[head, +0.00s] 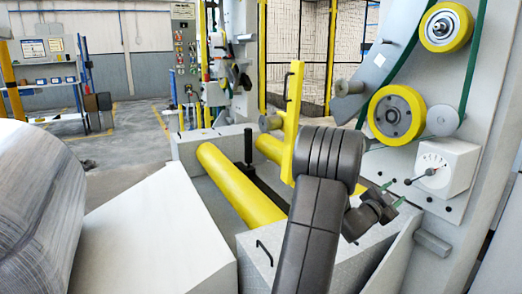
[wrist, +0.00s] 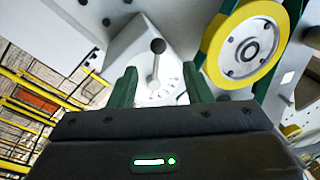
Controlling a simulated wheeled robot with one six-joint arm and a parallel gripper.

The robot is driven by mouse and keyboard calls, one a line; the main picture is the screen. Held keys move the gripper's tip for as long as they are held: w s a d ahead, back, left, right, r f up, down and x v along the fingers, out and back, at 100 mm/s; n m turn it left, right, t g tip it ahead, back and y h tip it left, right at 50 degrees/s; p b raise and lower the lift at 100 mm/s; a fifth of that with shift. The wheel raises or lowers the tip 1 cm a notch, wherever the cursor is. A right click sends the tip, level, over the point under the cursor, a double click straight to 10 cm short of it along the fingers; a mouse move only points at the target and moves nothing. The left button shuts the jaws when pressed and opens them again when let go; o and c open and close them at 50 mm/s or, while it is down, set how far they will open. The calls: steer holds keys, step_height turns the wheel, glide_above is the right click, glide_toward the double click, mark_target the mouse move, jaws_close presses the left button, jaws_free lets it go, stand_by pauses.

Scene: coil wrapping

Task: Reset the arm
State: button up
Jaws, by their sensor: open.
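My gripper (head: 394,197) is at the end of my dark grey arm, right of centre in the head view. In the wrist view my gripper (wrist: 160,88) shows two green fingers held apart, with nothing between them touching either finger. Behind the gap is a white dial box (wrist: 130,50) with a black-knobbed lever (wrist: 156,62). In the head view the dial box (head: 446,168) and its lever (head: 424,176) stand just right of and above my gripper. My arm is bent and raised over the machine bed.
Yellow rollers (head: 240,184) and a yellow upright bar (head: 293,120) stand left of my arm. Yellow wheels (head: 397,112) with a green belt are on the machine panel above. A large wrapped coil (head: 40,210) is at left. Open floor (head: 135,150) lies at the back left.

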mark_target(407, 183)
steer(key=r+v, duration=0.1)
steer(key=v, duration=0.4)
steer(key=x, duration=0.8)
steer(key=f+b+x, duration=0.1)
steer(key=x, duration=0.4)
steer(key=shift+w+d, duration=0.1)
steer(key=shift+d+n+p, duration=0.25)
steer(key=shift+n+p, duration=0.05)
steer(key=shift+p, duration=0.15)
steer(key=shift+s+d+f+n+y+p, duration=0.1)
steer(key=shift+s+f+n+y+p, duration=0.3)
steer(key=shift+n, duration=0.5)
